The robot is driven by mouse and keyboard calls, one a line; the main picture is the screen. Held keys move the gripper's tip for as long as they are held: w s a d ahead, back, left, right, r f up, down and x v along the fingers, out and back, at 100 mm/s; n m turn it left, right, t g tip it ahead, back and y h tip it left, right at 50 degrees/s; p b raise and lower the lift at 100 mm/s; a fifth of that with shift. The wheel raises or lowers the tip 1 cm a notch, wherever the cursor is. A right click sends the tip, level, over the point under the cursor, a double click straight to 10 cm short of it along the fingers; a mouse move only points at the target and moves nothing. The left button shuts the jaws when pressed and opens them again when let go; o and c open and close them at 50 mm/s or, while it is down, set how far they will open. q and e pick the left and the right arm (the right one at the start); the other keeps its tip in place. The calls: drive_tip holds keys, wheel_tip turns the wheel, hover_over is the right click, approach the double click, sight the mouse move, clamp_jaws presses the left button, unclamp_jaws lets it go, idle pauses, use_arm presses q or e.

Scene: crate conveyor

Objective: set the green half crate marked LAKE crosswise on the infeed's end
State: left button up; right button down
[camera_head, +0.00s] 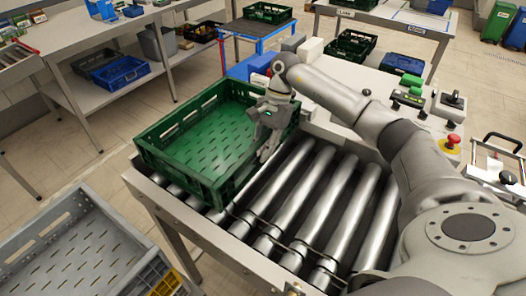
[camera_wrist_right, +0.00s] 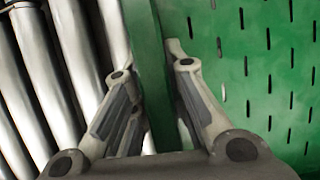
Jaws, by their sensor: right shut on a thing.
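The green half crate (camera_head: 195,182) is at the far left end of the roller infeed (camera_head: 300,205), over the rollers; it is empty, with a slotted floor. I cannot read a LAKE mark on it. My right gripper (camera_head: 268,148) is shut on the crate's near right wall. In the right wrist view, the two fingers (camera_wrist_right: 150,85) straddle this green wall (camera_wrist_right: 152,60), with rollers to the left and the slotted floor to the right. Whether the crate's underside rests fully on the rollers I cannot tell. My left gripper is out of view.
A grey crate (camera_head: 60,225) stands at the lower left. The rollers right of the green crate are bare. A red stop button (camera_head: 451,141) and a control box are at the right.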

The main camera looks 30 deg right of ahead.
drive_tip(key=shift+f, duration=0.5)
drive_tip(key=shift+w+f, duration=0.1)
drive_tip(key=shift+f, duration=0.3)
drive_tip(key=c, duration=1.9)
unclamp_jaws()
drive_tip(key=shift+f, duration=0.2)
drive_tip(key=o, duration=0.5)
drive_tip(key=shift+r, duration=0.1)
drive_tip(key=shift+c, duration=0.2)
